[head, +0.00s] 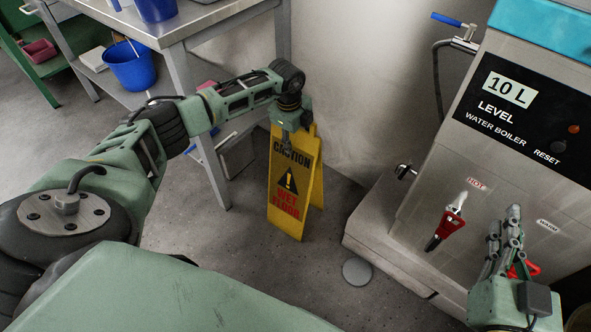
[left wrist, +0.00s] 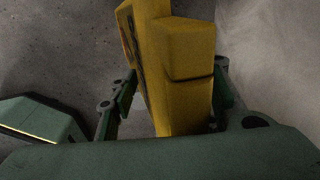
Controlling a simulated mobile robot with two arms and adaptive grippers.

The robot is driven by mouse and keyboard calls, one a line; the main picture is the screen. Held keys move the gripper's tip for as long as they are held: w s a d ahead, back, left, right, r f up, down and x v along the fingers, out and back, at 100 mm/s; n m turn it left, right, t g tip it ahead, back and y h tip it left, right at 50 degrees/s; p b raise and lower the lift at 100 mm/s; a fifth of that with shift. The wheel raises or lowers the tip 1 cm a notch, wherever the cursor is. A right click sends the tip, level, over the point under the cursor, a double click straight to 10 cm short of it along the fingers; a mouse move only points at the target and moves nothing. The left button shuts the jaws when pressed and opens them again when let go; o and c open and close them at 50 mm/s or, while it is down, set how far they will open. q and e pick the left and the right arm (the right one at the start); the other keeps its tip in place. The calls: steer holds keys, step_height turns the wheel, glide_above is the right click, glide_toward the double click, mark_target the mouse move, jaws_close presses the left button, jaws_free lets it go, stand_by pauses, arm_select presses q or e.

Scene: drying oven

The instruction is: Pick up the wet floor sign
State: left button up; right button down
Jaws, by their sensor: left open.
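The yellow wet floor sign (head: 285,200) stands upright on the floor between the metal table and the water boiler, its two panels spread. Its front reads "CAUTION" and "WET FLOOR". My left gripper (head: 287,146) is over the top of the sign and hides part of it. In the left wrist view the sign's top (left wrist: 185,65) lies between the open fingers of my left gripper (left wrist: 170,100), one finger on each side. I cannot tell whether either finger touches it. My right gripper (head: 508,240) is in front of the boiler, by a red tap; its opening is unclear.
The water boiler (head: 440,185) stands at right on a pale plinth (head: 375,235). A metal table (head: 210,20) stands behind my left arm, with a blue bucket (head: 132,68) on its lower shelf. The wall is close behind.

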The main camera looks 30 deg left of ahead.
arm_select(q)
jaws_close()
stand_by(0.5)
